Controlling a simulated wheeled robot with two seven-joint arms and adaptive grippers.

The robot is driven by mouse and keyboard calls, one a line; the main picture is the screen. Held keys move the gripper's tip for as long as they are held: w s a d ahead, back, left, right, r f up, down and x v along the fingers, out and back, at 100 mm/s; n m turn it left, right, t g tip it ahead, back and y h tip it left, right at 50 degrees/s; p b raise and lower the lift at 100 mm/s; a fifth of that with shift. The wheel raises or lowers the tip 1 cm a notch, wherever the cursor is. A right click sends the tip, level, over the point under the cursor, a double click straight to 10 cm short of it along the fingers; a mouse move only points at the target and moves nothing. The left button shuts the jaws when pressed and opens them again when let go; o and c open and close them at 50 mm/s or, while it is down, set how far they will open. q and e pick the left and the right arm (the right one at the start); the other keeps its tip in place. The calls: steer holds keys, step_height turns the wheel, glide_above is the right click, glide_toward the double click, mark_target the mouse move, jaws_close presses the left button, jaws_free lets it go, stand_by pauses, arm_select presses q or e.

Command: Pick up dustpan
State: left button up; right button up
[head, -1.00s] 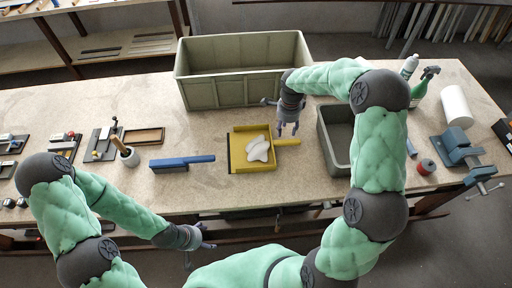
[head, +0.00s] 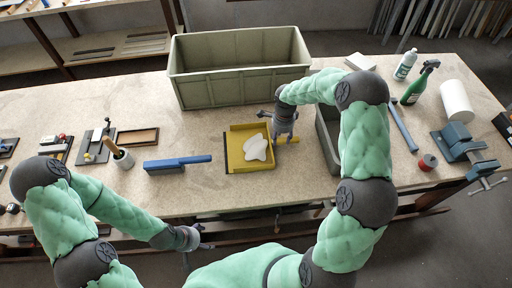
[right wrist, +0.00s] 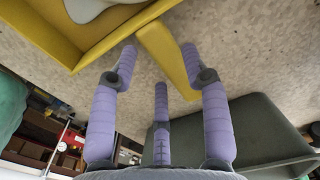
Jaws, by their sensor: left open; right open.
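The yellow dustpan (head: 236,164) lies flat on the bench with a white crumpled lump (head: 256,147) in its pan. Its handle (head: 291,138) points right. My right gripper (head: 283,139) is open and low over the handle, close to the pan. In the right wrist view the yellow handle (right wrist: 165,55) lies between the spread fingers of the right gripper (right wrist: 160,55), and the pan's wall (right wrist: 95,45) is just beyond them. Whether the fingers touch the handle cannot be told. My left gripper (head: 203,238) is open and empty in front of the bench edge.
A blue brush (head: 178,164) lies left of the dustpan. A large grey-green crate (head: 240,90) stands behind it. A grey bin (head: 326,150) stands close right of the handle, partly hidden by my arm. Bottles (head: 413,88) and a blue vise (head: 456,145) are further right.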

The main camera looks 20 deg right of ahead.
mark_target(280, 141)
step_height(280, 141, down, 4)
steer(key=shift+r, duration=0.1)
steer(key=c, duration=0.7)
steer(key=shift+r, duration=0.2)
